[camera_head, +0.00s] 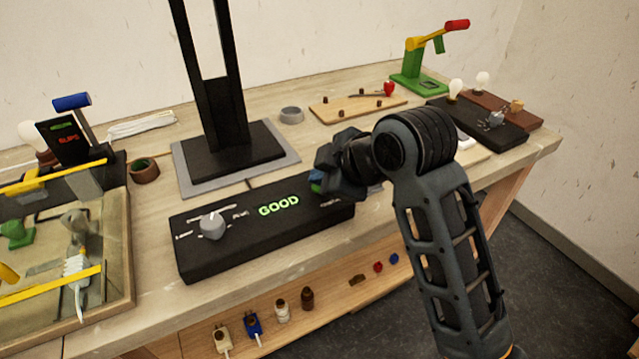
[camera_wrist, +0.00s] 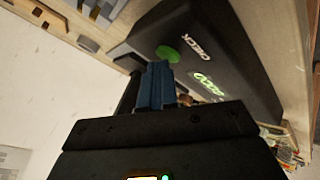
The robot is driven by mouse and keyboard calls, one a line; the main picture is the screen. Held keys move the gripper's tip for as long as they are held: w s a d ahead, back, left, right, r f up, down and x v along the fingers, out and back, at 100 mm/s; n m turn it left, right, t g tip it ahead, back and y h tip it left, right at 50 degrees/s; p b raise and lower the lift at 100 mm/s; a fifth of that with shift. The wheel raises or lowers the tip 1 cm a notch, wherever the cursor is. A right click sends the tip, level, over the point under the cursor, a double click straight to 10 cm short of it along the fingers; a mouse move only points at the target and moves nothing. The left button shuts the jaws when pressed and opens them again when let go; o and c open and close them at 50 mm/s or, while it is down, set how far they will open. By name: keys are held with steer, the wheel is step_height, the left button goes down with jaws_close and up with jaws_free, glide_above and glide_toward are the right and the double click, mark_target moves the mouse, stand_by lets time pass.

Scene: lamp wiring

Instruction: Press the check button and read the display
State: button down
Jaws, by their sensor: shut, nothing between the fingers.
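The black tester box (camera_head: 262,232) lies along the front of the workbench. Its display (camera_head: 278,205) reads GOOD in green letters in the head view. A grey knob (camera_head: 212,225) sits at the box's left end. My gripper (camera_head: 318,183) is over the box's right end and hides the button there in the head view. In the wrist view the green check button (camera_wrist: 167,54) shows beside the word CHECK, just beyond my shut blue fingertips (camera_wrist: 156,70). The fingers hold nothing. I cannot tell whether they touch the button. The lit display (camera_wrist: 208,86) also shows there.
A black stand (camera_head: 235,150) rises behind the box. A tray with yellow bars (camera_head: 128,280) is at the left. A wooden board (camera_head: 335,108), a green press (camera_head: 420,82) and bulbs on dark bases (camera_head: 490,118) stand at the back right.

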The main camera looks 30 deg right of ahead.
stand_by(0.3)
steer(key=shift+r+p, duration=0.8)
steer(key=shift+p, duration=0.1)
step_height(320, 180, up, 5)
steer(key=p, duration=0.5)
stand_by(0.6)
